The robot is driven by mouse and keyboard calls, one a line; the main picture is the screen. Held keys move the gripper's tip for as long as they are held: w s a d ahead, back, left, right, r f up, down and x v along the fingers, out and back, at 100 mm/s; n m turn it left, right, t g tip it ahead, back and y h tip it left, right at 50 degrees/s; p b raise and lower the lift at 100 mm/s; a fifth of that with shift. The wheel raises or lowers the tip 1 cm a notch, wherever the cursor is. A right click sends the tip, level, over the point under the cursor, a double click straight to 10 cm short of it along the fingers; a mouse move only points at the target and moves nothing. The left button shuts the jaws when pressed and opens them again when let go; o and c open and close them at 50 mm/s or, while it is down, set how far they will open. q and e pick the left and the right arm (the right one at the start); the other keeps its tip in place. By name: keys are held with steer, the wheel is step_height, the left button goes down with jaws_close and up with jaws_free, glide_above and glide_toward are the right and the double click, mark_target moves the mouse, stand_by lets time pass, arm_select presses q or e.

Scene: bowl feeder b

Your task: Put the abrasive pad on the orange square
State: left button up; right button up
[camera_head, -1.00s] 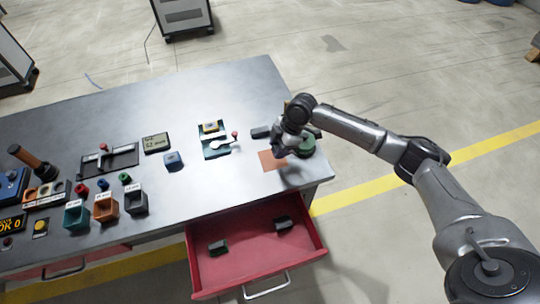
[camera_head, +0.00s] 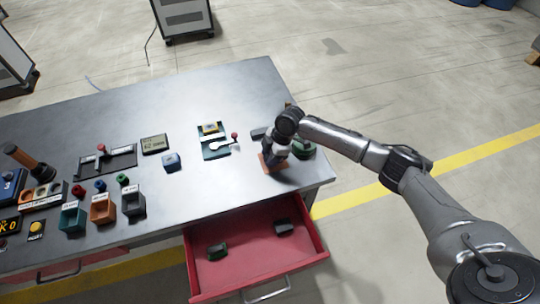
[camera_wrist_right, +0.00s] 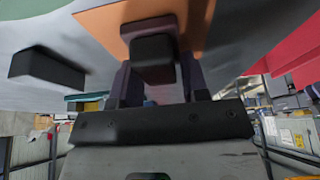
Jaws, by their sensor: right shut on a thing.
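The orange square (camera_head: 264,166) lies flat near the right end of the metal table, partly hidden by my right gripper (camera_head: 271,163). In the right wrist view the orange square (camera_wrist_right: 198,22) is close beyond the fingertips. My right gripper (camera_wrist_right: 158,75) is shut on a small dark block with a maroon part, which I take for the abrasive pad (camera_wrist_right: 152,50). The pad is held over the orange square; I cannot tell whether it touches it. In the head view the pad is hidden by the gripper. My left gripper is not in view.
A dark block (camera_head: 259,133) lies just behind the orange square; a round green thing (camera_head: 304,150) is to its right. An open red drawer (camera_head: 252,262) below holds two dark blocks. A green fixture with a lever (camera_head: 216,149) stands to the left.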

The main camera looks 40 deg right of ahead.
steer(key=shift+f, duration=0.15)
steer(key=o, duration=0.9)
steer(key=shift+o, duration=0.2)
steer(key=shift+d+r, duration=0.1)
steer(key=shift+r, duration=0.4)
steer(key=p+v, duration=0.2)
steer(key=v, duration=0.9)
steer(key=shift+s+d+r, duration=0.1)
